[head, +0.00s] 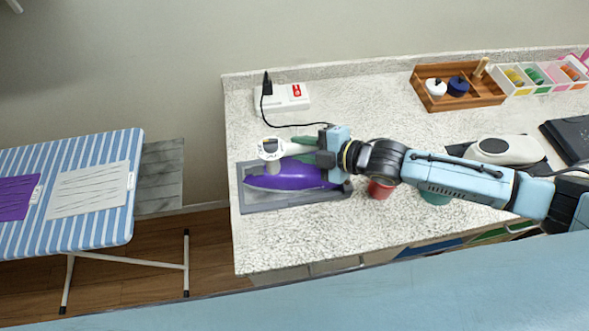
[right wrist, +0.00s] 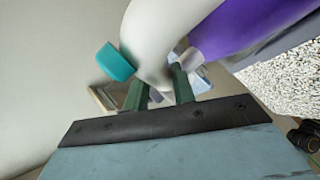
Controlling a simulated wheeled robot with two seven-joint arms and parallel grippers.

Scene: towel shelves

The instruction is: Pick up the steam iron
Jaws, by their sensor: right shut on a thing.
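The steam iron (head: 290,179) has a purple body and a pale grey-white handle. It lies on a grey tray-like rest (head: 250,206) at the left end of the counter. My right gripper (head: 306,146) reaches in from the right and is shut on the iron's handle. In the right wrist view the purple body (right wrist: 225,25) and the pale handle (right wrist: 150,45) show, with the dark green fingers (right wrist: 160,90) at the handle. I cannot tell whether the iron is clear of its rest. My left gripper is not in view.
A white power strip (head: 284,97) with a black plug and cord lies behind the iron. A red cup (head: 379,189) stands under my right arm. A wooden tray (head: 429,102) with small pots is at the back. A striped ironing board (head: 120,190) stands left of the counter.

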